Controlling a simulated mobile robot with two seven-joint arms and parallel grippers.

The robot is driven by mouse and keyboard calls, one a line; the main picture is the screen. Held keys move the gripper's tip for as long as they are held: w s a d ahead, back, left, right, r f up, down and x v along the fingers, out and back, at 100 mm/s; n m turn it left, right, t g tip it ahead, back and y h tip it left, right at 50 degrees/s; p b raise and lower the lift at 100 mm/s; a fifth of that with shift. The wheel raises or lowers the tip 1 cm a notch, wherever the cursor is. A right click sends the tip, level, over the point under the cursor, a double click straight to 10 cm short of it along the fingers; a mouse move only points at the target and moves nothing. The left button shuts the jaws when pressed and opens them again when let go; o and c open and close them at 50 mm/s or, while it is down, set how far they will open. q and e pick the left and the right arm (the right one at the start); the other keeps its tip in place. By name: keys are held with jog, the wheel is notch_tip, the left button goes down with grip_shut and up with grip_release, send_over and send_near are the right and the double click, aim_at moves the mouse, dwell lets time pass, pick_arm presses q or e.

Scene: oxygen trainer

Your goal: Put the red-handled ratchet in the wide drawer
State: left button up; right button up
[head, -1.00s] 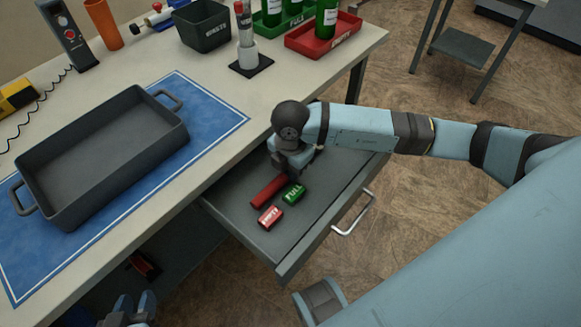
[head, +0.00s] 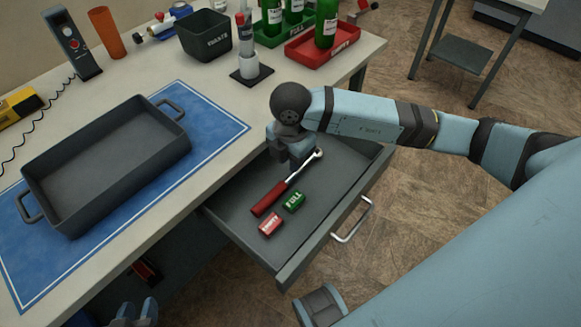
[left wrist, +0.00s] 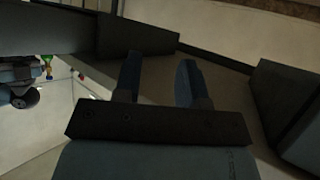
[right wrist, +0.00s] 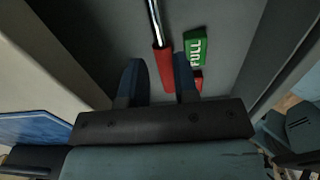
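The red-handled ratchet (head: 270,198) lies inside the open wide drawer (head: 235,218), its silver shaft and head pointing to the back right. In the right wrist view the ratchet's red handle (right wrist: 165,68) shows just beyond the fingers. My right gripper (head: 290,160) is above the drawer at the ratchet's shaft side; its fingers (right wrist: 158,80) are apart and nothing is between them. My left gripper (head: 135,312) is low at the bottom left, away from the drawer; in the left wrist view its fingers (left wrist: 158,80) are apart and empty.
A green FULL tag (head: 293,202) and a red EMPTY tag (head: 270,224) lie in the drawer beside the ratchet. The drawer's handle (head: 352,222) faces front right. A grey tray (head: 60,215) sits on a blue mat (head: 215,118) on the bench. A waste bin (head: 205,36) stands behind.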

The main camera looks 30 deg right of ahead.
aim_at(291, 178)
pick_arm(q)
jog(key=shift+a+f+p, duration=0.15)
jog(key=shift+f+p, duration=0.05)
jog(key=shift+p, duration=0.15)
pick_arm(e)
notch_tip(291, 178, up, 5)
jog(key=shift+r, duration=0.1)
pick_arm(q)
jog(key=shift+r, duration=0.25)
jog(key=shift+s, duration=0.15)
